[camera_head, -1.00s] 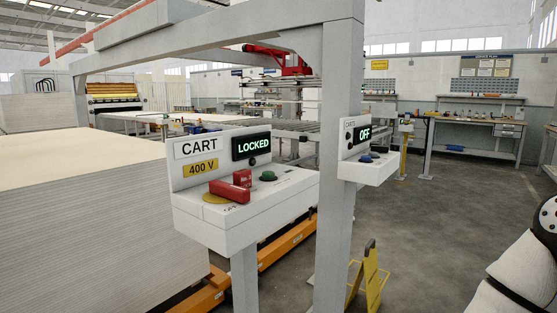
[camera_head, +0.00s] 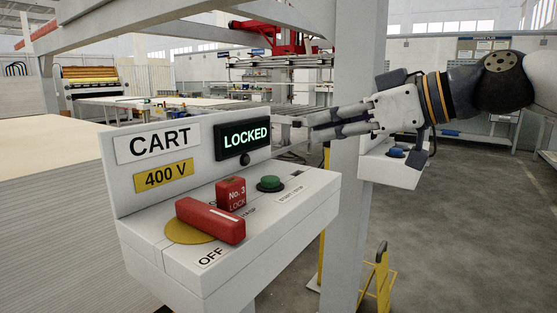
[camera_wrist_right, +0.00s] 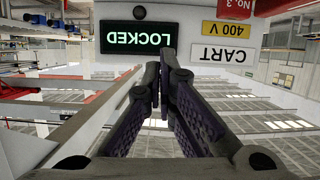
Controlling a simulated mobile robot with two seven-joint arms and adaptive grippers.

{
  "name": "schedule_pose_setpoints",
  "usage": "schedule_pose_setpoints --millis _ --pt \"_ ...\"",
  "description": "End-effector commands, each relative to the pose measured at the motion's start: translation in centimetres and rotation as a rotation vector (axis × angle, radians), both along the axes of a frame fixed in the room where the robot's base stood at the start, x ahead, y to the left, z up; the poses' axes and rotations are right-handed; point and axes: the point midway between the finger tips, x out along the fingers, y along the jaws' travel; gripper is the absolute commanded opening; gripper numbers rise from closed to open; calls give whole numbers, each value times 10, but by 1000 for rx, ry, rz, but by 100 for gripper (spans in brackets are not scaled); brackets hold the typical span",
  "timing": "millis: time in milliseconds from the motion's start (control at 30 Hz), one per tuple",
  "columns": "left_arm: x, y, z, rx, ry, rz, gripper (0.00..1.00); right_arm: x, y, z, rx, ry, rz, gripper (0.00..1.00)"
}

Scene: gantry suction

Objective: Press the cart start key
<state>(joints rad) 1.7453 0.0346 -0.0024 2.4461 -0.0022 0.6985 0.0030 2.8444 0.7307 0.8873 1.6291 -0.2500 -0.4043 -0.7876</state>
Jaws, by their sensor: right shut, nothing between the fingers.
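The cart control box (camera_head: 240,250) stands in the middle of the head view, with a CART label, a 400 V plate and a lit display (camera_head: 243,140) reading LOCKED. A green round key (camera_head: 270,184) sits on its top, by the START/STOP label. A red handle (camera_head: 210,220) lies across a yellow disc, with a red No. 3 LOCK block (camera_head: 231,194) against or close to it. My right gripper (camera_head: 312,128) is shut and empty, above and to the right of the green key. The right wrist view shows its fingers (camera_wrist_right: 152,75) together before the LOCKED display.
A grey post (camera_head: 355,200) stands right behind the box. A second box with a blue key (camera_head: 396,152) is partly hidden by my right arm. A yellow hand truck (camera_head: 376,283) stands on the floor. A stack of pale sheets (camera_head: 50,210) fills the left.

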Motion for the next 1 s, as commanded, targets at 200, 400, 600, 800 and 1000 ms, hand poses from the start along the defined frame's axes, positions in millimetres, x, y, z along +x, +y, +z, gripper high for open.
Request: schedule_pose_setpoints --millis 200,400,600,800,1000 --pt "0 0 0 0 1 0 40 0 0 0 0 0 0 0" --pt "-1 0 -1 -1 4 -1 40 8 11 -6 -1 4 0 0" --pt "-3 0 -3 -1 10 -1 40 32 44 -21 -1 5 2 0" --pt "-4 0 -4 0 13 -1 40 56 77 -34 0 5 1 0" --pt "-4 0 -4 0 12 -1 40 56 74 -63 1 4 -1 0"
